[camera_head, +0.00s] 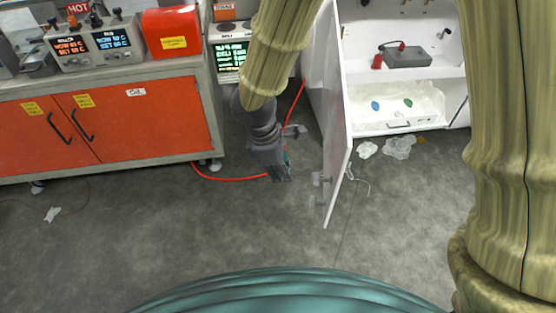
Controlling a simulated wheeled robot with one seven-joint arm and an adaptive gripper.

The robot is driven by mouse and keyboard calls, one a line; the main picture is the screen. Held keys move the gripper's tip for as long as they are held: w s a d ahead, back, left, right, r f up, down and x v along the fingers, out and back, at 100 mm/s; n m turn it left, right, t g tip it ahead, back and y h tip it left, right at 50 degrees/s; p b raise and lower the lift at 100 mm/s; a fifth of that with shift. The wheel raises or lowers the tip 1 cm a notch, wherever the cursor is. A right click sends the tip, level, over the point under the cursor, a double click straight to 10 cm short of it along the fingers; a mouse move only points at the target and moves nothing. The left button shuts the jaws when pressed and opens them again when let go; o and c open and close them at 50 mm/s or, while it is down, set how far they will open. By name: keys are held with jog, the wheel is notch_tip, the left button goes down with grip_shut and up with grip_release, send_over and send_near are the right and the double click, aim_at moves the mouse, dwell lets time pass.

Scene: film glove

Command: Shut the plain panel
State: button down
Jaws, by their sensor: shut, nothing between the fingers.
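The plain panel (336,130) is a pale, unmarked door, seen nearly edge-on in the head view. It stands wide open at the left side of a white cabinet (405,72), swung out towards me. Small grey fittings (318,180) stick out from its left face near the lower front edge. My gripper (282,175) is shut and empty, pointing down to the left of the panel. It appears apart from the panel, with a gap of floor between them in the picture. My forearm hides part of the area behind.
A bench with orange doors (100,130) stands at left, carrying meters and a red box (172,32). A red hose (230,179) lies on the floor near my gripper. Crumpled clear film (398,147) lies before the cabinet. The grey floor (240,230) in front is mostly clear.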

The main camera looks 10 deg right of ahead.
jog(key=shift+s+d+f+p, duration=0.2)
jog(key=shift+d+f, duration=0.1)
jog(key=shift+d, duration=0.45)
jog(key=shift+s+d+f+p, duration=0.2)
jog(key=shift+d+f, duration=0.15)
jog(key=shift+d, duration=0.35)
jog(key=shift+s+d+f+p, duration=0.1)
jog(key=shift+d+f+p, duration=0.15)
jog(key=shift+d, duration=0.5)
jog(key=shift+d, duration=0.2)
